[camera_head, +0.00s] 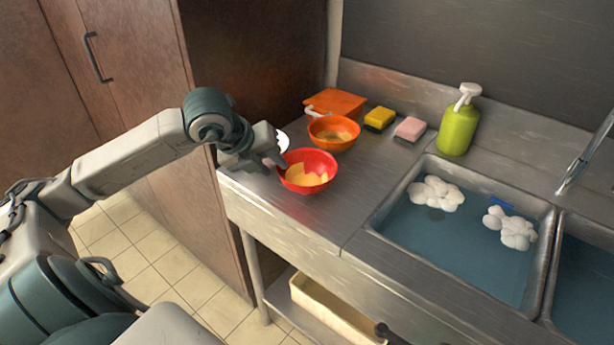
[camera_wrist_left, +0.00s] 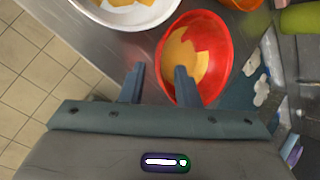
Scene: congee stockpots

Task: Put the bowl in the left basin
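A red bowl (camera_head: 308,162) with orange-yellow pieces in it stands upright on the steel counter near its front left end; it also shows in the left wrist view (camera_wrist_left: 223,68). My left gripper (camera_head: 279,160) is at the bowl's left side. In the wrist view its fingers (camera_wrist_left: 159,84) are apart, one over the bowl's rim area and the other outside it; I cannot tell whether they touch it. The left basin (camera_head: 397,191) holds bluish water and white foam clumps (camera_head: 436,193). My right gripper is not visible.
An orange bowl (camera_head: 334,146) stands just behind the red one. A white bowl (camera_wrist_left: 150,18) is partly hidden behind my gripper in the head view. An orange board, yellow sponge (camera_head: 379,118), pink sponge (camera_head: 410,128) and green bottle (camera_head: 458,130) line the back. Counter before the basin is clear.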

